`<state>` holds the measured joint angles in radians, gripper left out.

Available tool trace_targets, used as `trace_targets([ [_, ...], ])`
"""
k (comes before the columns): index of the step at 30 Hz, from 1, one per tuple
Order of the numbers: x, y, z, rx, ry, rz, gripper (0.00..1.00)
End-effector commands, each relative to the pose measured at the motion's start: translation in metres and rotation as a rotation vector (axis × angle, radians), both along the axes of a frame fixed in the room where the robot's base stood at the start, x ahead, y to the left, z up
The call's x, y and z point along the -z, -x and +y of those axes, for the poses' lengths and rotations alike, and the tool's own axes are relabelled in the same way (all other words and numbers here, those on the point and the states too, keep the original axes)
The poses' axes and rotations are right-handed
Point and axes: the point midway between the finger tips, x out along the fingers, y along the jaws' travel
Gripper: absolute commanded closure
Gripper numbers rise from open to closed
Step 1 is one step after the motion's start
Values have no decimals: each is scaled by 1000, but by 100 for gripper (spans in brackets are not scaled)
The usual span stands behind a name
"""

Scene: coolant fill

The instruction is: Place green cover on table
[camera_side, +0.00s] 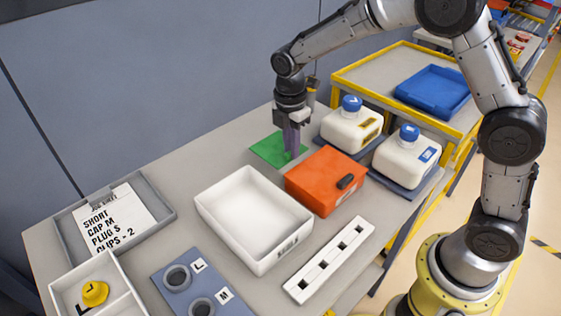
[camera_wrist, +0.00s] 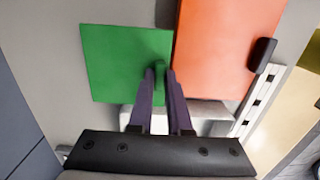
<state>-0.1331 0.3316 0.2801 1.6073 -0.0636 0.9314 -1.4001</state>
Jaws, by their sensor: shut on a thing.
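The green cover (camera_side: 268,150) is a flat square plate at the back of the table, left of the orange box (camera_side: 322,180). In the wrist view the green cover (camera_wrist: 118,58) lies flat-looking beside the orange box (camera_wrist: 222,45), close to its edge. My gripper (camera_side: 291,154) points straight down at the cover's right side. In the wrist view my gripper (camera_wrist: 162,75) is shut on a small green handle at the cover's right edge. Whether the cover touches the table (camera_side: 200,160) or hangs just above it, I cannot tell.
An empty white bin (camera_side: 222,222) stands in front of the orange box. Two white jugs with blue caps (camera_side: 352,128) (camera_side: 407,155) stand on the right. A white slotted strip (camera_side: 330,260) lies in front. Table space left of the cover is clear.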

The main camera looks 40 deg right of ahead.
Motion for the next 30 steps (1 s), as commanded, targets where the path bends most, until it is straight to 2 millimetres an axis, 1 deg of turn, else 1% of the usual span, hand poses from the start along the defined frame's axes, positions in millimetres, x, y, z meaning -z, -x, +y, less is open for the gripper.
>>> trace_targets([
  [1, 9, -7, 1, 0, 1, 2, 100],
  [3, 19, -16, 1, 1, 0, 0, 100],
  [6, 27, -23, 2, 1, 0, -1, 100],
  [13, 38, -32, 3, 1, 0, -1, 100],
  [19, 65, -32, 3, 1, 0, 0, 100],
  [21, 68, -32, 3, 1, 0, -3, 100],
  [30, 69, -32, 3, 1, 0, -2, 100],
])
